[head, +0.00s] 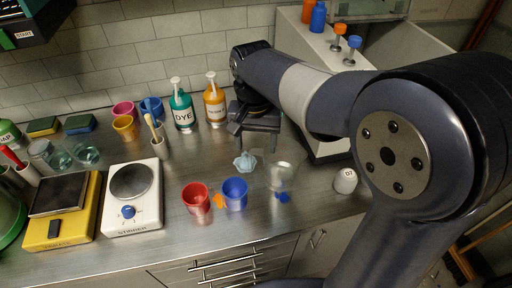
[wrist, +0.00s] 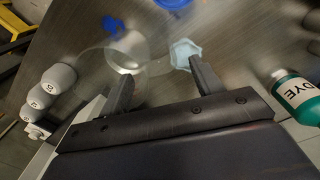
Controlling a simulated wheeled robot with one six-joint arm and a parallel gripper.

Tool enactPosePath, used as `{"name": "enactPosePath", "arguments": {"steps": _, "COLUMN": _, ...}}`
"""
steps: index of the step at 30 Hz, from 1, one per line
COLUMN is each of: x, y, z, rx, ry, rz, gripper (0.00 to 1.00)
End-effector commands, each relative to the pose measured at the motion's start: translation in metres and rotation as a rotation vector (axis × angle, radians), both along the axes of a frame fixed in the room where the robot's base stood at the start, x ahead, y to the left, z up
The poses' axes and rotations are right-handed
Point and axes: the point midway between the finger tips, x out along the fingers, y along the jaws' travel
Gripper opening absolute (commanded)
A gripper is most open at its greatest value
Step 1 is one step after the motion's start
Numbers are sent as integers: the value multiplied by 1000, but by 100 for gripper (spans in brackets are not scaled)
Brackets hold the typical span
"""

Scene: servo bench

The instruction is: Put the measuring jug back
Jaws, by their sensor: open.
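A clear glass vessel, which looks like the measuring jug (head: 287,170), stands on the steel bench right of centre. In the wrist view the clear jug (wrist: 128,52) is beyond the left fingertip, its outline faint. My gripper (head: 254,146) is open and empty above the bench, behind and left of the jug. In the wrist view both fingers of my gripper (wrist: 162,80) are spread apart. A pale blue fluted cup (head: 245,162) lies just below my gripper, and the cup (wrist: 185,54) shows near the right fingertip. I cannot tell whether the fingers touch anything.
A blue cup (head: 234,193) and red cup (head: 196,197) stand at the front, with a small blue piece (head: 282,197) by the jug. A white labelled capsule (head: 345,181) is to the right. A dye bottle (head: 182,110) stands behind; a stirrer (head: 132,200) is left.

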Motion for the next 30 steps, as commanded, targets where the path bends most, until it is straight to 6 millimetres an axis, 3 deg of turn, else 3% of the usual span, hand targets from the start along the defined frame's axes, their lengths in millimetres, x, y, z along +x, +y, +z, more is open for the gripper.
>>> {"name": "enactPosePath", "arguments": {"steps": 6, "x": 1, "y": 2, "z": 50, "rx": 3, "ry": -4, "rz": 0, "gripper": 62}}
{"name": "enactPosePath", "arguments": {"steps": 12, "x": 0, "y": 2, "z": 81, "rx": 2, "ry": -3, "rz": 0, "gripper": 62}}
{"name": "enactPosePath", "arguments": {"steps": 18, "x": 0, "y": 2, "z": 92, "rx": 1, "ry": -1, "rz": 0, "gripper": 62}}
{"name": "enactPosePath", "arguments": {"steps": 30, "x": 0, "y": 2, "z": 92, "rx": 0, "ry": 0, "rz": 0, "gripper": 62}}
